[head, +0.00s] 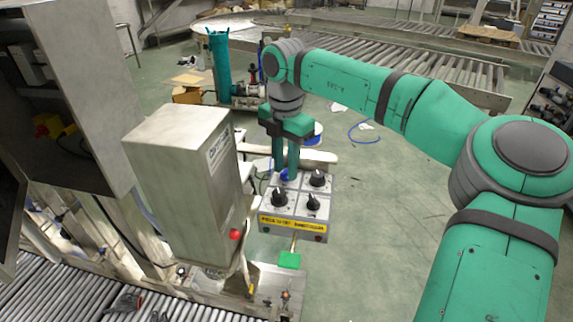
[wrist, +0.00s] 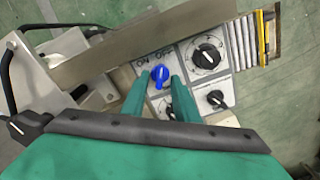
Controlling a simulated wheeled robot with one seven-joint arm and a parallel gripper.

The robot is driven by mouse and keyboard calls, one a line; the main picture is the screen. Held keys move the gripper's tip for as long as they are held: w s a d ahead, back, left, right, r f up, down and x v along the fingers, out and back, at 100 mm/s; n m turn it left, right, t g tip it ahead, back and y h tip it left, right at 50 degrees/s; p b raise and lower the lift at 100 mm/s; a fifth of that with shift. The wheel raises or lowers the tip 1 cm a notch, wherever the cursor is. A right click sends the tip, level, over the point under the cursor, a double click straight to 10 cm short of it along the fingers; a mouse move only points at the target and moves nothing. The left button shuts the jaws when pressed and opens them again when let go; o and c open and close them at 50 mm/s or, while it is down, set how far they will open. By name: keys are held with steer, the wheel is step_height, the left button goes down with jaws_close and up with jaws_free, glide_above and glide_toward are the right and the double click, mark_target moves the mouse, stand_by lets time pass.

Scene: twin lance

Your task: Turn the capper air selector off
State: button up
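The control box (head: 296,209) has a grey top face with several knobs and a yellow label on its front. A blue selector knob (wrist: 160,75) sits beside the printed words ON and OFF, and a small part of it shows in the head view (head: 284,174). I take it to be the capper air selector; no name is readable. Its handle points roughly toward the printed words; which one exactly I cannot tell. My gripper (wrist: 159,83) is open, pointing down at the box. Its two green fingers are on either side of the blue knob, with gaps visible.
Black knobs stand close by on the same face, one large (wrist: 206,57) and one smaller (wrist: 216,98); another is partly hidden by a finger. A metal cabinet (head: 185,180) with a red button stands left of the box.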

mark_target(286, 171)
step_height(286, 171, up, 11)
stand_by(0.5)
steer(key=shift+d+f, duration=0.1)
